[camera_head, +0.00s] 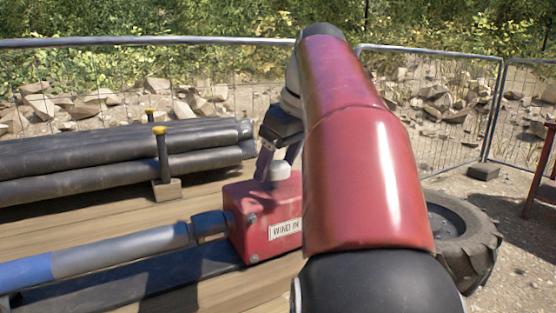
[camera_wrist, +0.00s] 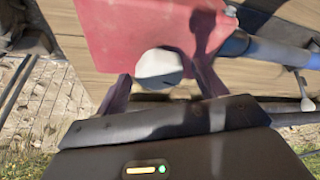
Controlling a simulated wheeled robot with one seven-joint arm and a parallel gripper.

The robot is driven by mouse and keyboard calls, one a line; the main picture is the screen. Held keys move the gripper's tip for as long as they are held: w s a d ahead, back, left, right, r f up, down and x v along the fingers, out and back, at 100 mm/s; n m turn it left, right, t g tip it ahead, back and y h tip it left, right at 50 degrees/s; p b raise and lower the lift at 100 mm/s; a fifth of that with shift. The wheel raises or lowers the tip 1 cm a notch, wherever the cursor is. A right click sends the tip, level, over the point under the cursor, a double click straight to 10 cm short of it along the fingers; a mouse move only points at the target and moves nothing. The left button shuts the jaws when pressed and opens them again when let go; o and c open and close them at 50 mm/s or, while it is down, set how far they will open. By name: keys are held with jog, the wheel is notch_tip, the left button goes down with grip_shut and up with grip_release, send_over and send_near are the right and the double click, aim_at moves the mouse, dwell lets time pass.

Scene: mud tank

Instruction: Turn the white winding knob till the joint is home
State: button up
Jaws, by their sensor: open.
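The white winding knob (camera_head: 279,171) sits on top of a red box (camera_head: 262,240) labelled "WIND IN". My gripper (camera_head: 277,163) is above the box with its fingers down around the knob. In the wrist view the knob (camera_wrist: 158,66) lies between the two fingers of my gripper (camera_wrist: 160,88), which are open. A gap shows between the knob and the right finger; contact on the left is hard to tell. A grey and blue pipe (camera_head: 120,247) runs to the left side of the box; a dark collar (camera_head: 209,224) is at its end. My red arm hides the box's right side.
Black pipes (camera_head: 100,165) lie stacked behind, held by a yellow-topped post (camera_head: 161,155). A wire fence (camera_head: 150,42) and rocks are at the back. The wooden deck (camera_head: 105,213) is bare between the pipes.

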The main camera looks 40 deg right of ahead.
jog(key=c, duration=1)
jog(key=shift+o, duration=0.2)
jog(key=m+h, duration=0.1)
jog(key=m, duration=0.2)
jog(key=shift+a+m+b, duration=0.15)
jog(key=shift+m+b, duration=0.2)
jog(key=shift+m, duration=0.05)
jog(key=m+h, duration=0.2)
jog(key=m, duration=0.2)
jog(key=shift+a+m, duration=0.1)
jog(key=shift+m, duration=0.2)
jog(key=m+g+h, duration=0.1)
jog(key=m, duration=0.2)
jog(key=shift+w, duration=0.1)
jog(key=m, duration=0.2)
jog(key=m+g, duration=0.1)
jog(key=m, duration=0.1)
jog(key=shift+w+a+g+h+p, duration=0.1)
jog(key=shift+g+h+p, duration=0.2)
jog(key=shift+h+p, duration=0.1)
jog(key=m+g, duration=0.1)
jog(key=m, duration=0.2)
jog(key=m+g, duration=0.1)
jog(key=m, duration=0.2)
jog(key=shift+w, duration=0.15)
jog(key=shift+m, duration=0.4)
